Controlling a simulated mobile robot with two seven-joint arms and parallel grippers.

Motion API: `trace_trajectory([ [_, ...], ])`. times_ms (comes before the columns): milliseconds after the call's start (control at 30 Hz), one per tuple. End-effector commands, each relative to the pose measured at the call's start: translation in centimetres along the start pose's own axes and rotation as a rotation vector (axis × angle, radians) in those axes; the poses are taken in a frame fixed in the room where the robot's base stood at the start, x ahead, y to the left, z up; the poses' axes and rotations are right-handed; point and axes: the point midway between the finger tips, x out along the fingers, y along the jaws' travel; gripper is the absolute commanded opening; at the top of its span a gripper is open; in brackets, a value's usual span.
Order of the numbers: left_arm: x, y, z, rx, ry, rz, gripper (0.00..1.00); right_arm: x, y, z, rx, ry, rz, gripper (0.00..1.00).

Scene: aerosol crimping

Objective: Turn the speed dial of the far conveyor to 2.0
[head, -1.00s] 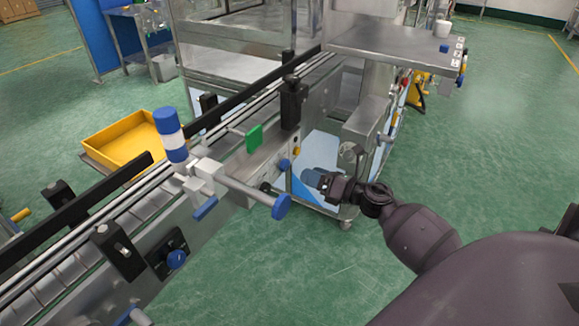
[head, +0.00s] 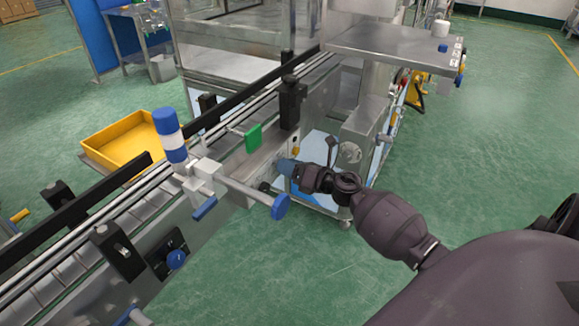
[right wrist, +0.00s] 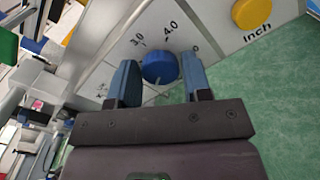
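The blue speed dial (right wrist: 160,67) sits on a light panel (right wrist: 110,70) with printed numbers; 3.0 and 4.0 are readable above it, and its setting cannot be told. My right gripper (right wrist: 161,80) has its two blue fingers apart, one on each side of the dial. Small or no gaps show, so contact cannot be told. In the head view my right gripper (head: 288,168) reaches the side panel of the far conveyor (head: 255,172) and hides the dial. My left gripper is not in view.
A yellow button (right wrist: 253,12) marked Inch is beside the dial. A blue round handwheel (head: 281,207) on a rod juts out just left of my right gripper. A green block (head: 253,138) is above the panel. Green floor on the right is free.

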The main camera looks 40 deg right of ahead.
Motion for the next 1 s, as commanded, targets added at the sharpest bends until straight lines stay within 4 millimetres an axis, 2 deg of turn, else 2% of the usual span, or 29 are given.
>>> trace_trajectory([
  [33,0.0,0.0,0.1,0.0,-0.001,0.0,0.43,0.0,0.0,0.0,0.0,0.0,0.0,0.37],
  [200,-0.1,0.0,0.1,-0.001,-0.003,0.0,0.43,0.0,0.0,0.0,0.0,0.0,0.0,0.14],
  [567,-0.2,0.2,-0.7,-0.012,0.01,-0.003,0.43,0.0,0.1,0.2,0.068,-0.002,0.001,0.14],
  [833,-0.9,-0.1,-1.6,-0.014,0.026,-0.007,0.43,0.0,0.1,0.4,0.261,-0.002,0.001,0.14],
  [1000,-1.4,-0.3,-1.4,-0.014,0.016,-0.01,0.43,0.0,0.1,0.4,0.421,-0.002,0.002,0.14],
])
